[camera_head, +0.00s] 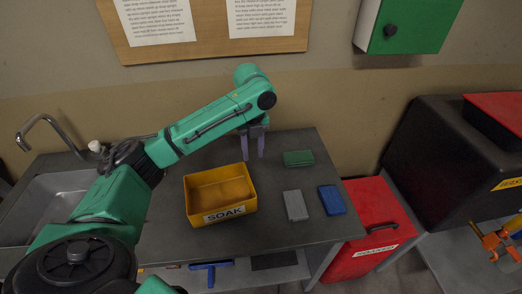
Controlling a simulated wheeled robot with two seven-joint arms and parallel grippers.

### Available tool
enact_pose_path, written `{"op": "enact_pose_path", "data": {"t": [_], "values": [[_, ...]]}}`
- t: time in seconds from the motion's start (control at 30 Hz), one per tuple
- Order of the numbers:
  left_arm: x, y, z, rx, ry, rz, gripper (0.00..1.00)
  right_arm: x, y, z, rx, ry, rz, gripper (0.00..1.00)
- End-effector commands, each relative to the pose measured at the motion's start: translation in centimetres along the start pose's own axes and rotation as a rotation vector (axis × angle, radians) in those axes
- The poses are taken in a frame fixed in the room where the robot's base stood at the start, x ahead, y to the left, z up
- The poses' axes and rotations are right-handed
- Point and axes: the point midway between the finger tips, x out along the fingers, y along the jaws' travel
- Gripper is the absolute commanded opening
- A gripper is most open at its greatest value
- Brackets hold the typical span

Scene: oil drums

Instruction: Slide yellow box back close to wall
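The yellow box (222,217) is an open-topped tray labelled "SOAK". It sits on the dark worktop (270,236), apart from the wall (330,110). My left arm reaches over the worktop from the left. My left gripper (253,156) points down behind the box's back right corner, between the box and the wall. Its two purple-grey fingers are spread apart with nothing seen between them. I cannot tell whether the fingertips touch the worktop. My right gripper is not in view.
A green block (298,158), a grey block (295,205) and a blue block (332,200) lie right of the box. A sink (62,207) with a faucet (48,125) is at the left. A red cabinet (372,220) stands right of the worktop.

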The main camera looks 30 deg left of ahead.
Motion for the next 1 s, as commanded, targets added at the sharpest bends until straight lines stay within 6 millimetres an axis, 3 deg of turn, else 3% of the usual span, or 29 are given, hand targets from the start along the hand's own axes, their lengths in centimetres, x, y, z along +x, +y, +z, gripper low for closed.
{"op": "enact_pose_path", "data": {"t": [0.33,0.47,0.6,0.73,0.93,0.97,1.0], "values": [[7.5,0.1,-0.1,-0.001,0.002,0.005,0.4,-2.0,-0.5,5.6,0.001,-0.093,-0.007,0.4],[10.6,0.1,-0.1,0.0,0.002,0.004,0.4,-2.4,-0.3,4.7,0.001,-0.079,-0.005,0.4],[12.9,0.0,-0.1,-0.001,0.0,0.001,0.4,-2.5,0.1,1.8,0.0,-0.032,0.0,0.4],[13.8,0.0,-0.1,0.0,-0.002,0.0,0.4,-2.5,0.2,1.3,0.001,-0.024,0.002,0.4],[13.9,0.0,-0.1,0.0,-0.002,0.0,0.4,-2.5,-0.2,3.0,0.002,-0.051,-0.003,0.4],[13.9,0.0,-0.1,0.0,-0.002,0.0,0.32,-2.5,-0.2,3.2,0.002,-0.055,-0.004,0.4],[13.9,0.0,-0.1,0.0,-0.002,0.0,0.17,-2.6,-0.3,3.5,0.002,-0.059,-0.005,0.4]]}}
